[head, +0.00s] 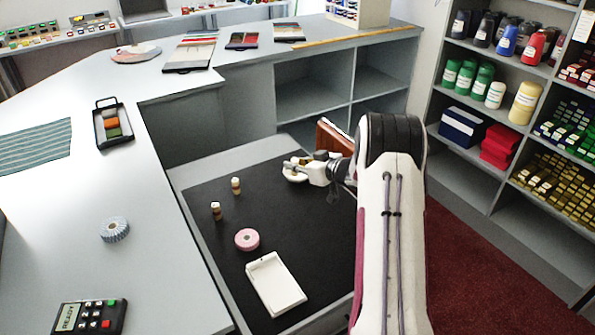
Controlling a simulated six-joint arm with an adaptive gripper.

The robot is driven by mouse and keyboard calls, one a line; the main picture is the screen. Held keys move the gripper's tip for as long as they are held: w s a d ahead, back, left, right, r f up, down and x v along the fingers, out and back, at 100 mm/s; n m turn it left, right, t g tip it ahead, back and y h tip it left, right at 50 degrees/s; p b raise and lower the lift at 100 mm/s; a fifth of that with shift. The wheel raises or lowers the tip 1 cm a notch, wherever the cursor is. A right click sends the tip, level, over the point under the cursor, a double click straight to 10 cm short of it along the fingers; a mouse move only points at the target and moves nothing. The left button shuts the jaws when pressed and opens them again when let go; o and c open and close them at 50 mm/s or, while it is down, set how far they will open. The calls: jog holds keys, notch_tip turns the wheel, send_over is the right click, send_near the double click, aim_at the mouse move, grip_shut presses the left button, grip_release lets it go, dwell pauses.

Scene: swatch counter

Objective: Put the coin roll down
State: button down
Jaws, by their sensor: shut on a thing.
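My gripper (294,166) is over the far right part of the black mat (205,255), pointing left. It is shut on the coin roll, which is too small and too covered by the fingers to make out clearly. A white round thing (296,177) shows just under the fingers; I cannot tell whether they touch.
The mat's middle is partly clear.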

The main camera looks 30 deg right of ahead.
jog(key=w+d+r+m+h, duration=0.2)
jog(key=w+d+r, duration=0.1)
jog(key=w+d, duration=0.2)
jog(key=shift+w+d+r+h, duration=0.2)
jog(key=shift+d+h, duration=0.2)
jog(key=shift+d, duration=0.05)
jog(key=shift+f, duration=0.1)
notch_tip(320, 180, down, 6)
dwell(0.6)
jog(key=shift+f, duration=0.15)
jog(key=shift+f, duration=1.8)
jog(key=shift+f, duration=0.5)
